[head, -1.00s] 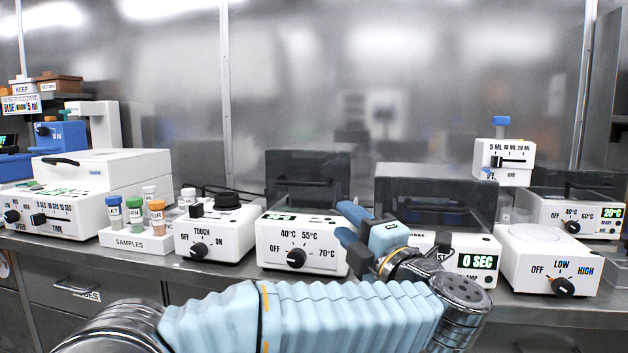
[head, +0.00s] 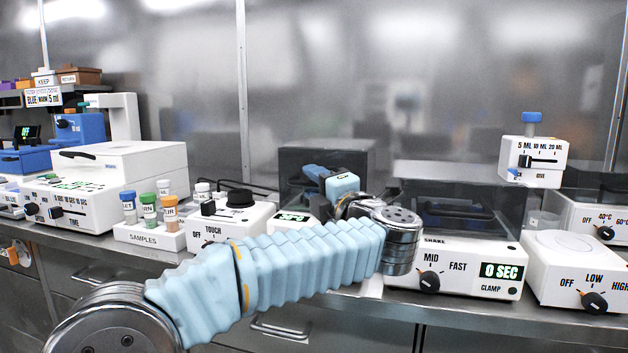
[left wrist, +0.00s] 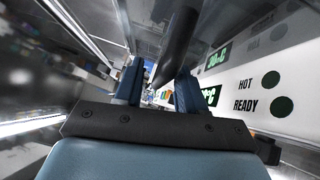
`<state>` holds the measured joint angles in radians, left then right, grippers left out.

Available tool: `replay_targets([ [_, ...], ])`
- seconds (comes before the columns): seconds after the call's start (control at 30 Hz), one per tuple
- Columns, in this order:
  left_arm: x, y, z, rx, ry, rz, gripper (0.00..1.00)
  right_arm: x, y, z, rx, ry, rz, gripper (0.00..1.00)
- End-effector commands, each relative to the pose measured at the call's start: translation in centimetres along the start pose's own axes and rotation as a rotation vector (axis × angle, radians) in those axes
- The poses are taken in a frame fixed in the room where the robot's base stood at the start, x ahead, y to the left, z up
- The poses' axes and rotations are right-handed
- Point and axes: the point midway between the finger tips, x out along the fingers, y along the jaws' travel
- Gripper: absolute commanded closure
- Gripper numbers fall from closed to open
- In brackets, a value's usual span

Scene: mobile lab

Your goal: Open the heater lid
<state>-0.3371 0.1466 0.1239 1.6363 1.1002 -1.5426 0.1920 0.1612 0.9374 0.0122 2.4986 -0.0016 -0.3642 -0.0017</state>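The heater is the white box whose dark see-through lid (head: 350,160) is down, behind my left arm in the head view. Its green display (head: 291,217) shows, but my arm hides most of its front. My left gripper (head: 312,171) is at the front of the lid, at the height of its handle. In the left wrist view the two blue fingers (left wrist: 158,82) are apart, with a dark bar (left wrist: 178,45), seemingly the lid handle, running between them. Whether a finger touches it I cannot tell. My right gripper is not in view.
To the right stand a shaker (head: 455,262) with a dark cover and a white device with a LOW/HIGH knob (head: 580,275). To the left are a TOUCH mixer (head: 225,222), a sample rack (head: 150,236) with capped tubes and a centrifuge-like box (head: 120,165).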

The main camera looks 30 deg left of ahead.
Motion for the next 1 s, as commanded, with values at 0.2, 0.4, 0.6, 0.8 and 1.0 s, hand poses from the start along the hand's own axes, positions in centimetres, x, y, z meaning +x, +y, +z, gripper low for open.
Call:
replay_targets([
  [0.2,0.8,-0.05,0.01,0.001,-0.001,0.0,0.6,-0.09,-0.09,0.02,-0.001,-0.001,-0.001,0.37],
  [0.4,0.78,-0.05,0.02,0.001,-0.001,0.0,0.65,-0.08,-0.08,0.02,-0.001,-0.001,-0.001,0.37],
  [0.6,0.76,-0.05,0.01,0.001,-0.001,0.0,0.96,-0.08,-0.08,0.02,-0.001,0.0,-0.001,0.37],
  [0.8,0.75,-0.07,0.01,0.001,-0.001,-0.001,1.0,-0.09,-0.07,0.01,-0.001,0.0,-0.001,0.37],
  [1.0,0.78,0.08,0.05,0.001,-0.001,-0.001,1.0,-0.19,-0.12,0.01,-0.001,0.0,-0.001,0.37],
])
